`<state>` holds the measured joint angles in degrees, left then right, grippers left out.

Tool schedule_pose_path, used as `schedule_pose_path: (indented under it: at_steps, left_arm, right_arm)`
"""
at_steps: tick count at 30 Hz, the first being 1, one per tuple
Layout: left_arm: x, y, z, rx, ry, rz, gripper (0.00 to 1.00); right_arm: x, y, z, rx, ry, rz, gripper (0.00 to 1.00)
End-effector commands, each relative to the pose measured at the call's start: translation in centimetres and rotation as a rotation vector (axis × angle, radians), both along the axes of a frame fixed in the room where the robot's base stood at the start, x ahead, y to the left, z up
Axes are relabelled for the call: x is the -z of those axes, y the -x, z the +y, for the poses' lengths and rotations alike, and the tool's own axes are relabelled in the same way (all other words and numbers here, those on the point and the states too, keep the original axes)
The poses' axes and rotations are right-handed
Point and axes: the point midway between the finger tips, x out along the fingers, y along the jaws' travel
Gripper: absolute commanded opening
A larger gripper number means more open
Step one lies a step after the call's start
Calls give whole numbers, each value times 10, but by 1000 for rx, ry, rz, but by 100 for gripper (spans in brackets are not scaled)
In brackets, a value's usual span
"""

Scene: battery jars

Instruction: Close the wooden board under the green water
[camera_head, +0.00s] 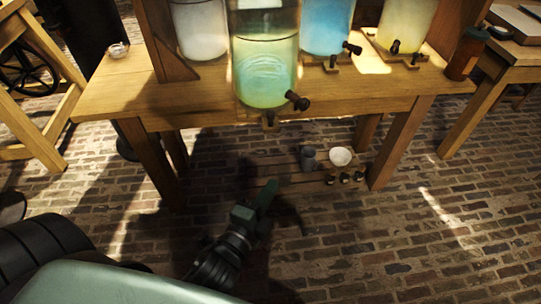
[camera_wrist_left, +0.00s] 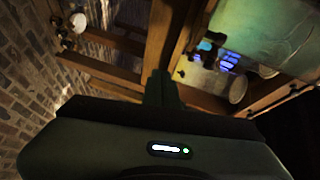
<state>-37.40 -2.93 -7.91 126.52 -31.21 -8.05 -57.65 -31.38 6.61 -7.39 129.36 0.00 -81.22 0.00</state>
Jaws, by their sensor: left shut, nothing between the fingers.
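The jar of green water (camera_head: 265,78) stands at the front edge of the wooden table, with a dark tap at its lower right. A small wooden board (camera_head: 269,121) shows below it at the table's front edge; how far it sticks out is hard to tell. The green jar also fills the upper right of the left wrist view (camera_wrist_left: 275,28). My left gripper (camera_head: 267,192) is shut and empty, low in front of the table and below the board, apart from it. Its fingers also show in the left wrist view (camera_wrist_left: 160,88). My right gripper is not in view.
Jars of white (camera_head: 202,30), blue (camera_head: 326,27) and yellow (camera_head: 405,25) liquid stand behind on the table (camera_head: 190,95). The brick floor in front is clear.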

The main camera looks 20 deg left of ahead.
Motion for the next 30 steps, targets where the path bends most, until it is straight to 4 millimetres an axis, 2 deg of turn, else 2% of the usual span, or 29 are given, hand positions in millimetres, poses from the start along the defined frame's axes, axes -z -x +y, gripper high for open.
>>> schedule_pose_path:
  at_steps: [1, 4, 9, 14, 27, 30]
  left_arm:
    - [-7, 2, 6, -10, -52, -57, 0]
    - [-39, 6, 15, -27, -135, -134, 0]
    - [-62, 8, 20, -41, -188, -181, 0]
    - [-66, -9, 20, -39, -189, -185, 0]
    - [-69, -94, 22, -40, -187, -183, 0]
    - [-69, -104, 36, -40, -189, -182, 0]
  right_arm:
    - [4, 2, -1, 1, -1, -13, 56]
    - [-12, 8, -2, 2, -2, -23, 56]
    - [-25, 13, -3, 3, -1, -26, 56]
    - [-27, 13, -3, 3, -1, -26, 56]
    - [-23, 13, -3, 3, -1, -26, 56]
    - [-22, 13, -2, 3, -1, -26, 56]
